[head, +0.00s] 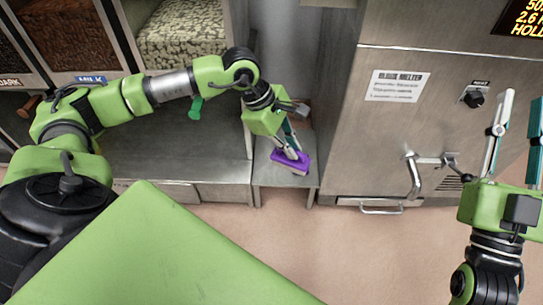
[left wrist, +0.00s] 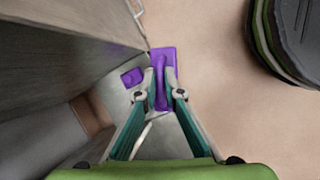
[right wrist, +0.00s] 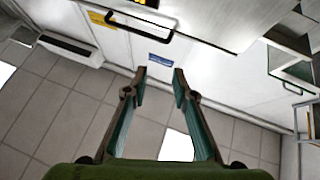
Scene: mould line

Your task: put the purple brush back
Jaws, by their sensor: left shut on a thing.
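The purple brush (head: 288,161) is in the fingers of my left gripper (head: 291,150), over the low grey metal shelf (head: 275,179) between the bin rack and the melter. In the left wrist view my left gripper (left wrist: 160,92) is shut on the handle of the brush (left wrist: 168,58). A smaller purple patch (left wrist: 132,77) lies beside it on the grey surface; I cannot tell what it is. Whether the brush touches the shelf is unclear. My right gripper (head: 518,100) is raised at the right, and the right wrist view shows it (right wrist: 160,75) open and empty.
The steel melter (head: 390,130) stands right of the shelf, with a tap handle (head: 420,165) and a lower bar handle (head: 381,208) sticking out. Bins of chocolate pieces (head: 185,35) are at the back left. A green-handled tool (head: 195,108) hangs by the rack. The floor in front is clear.

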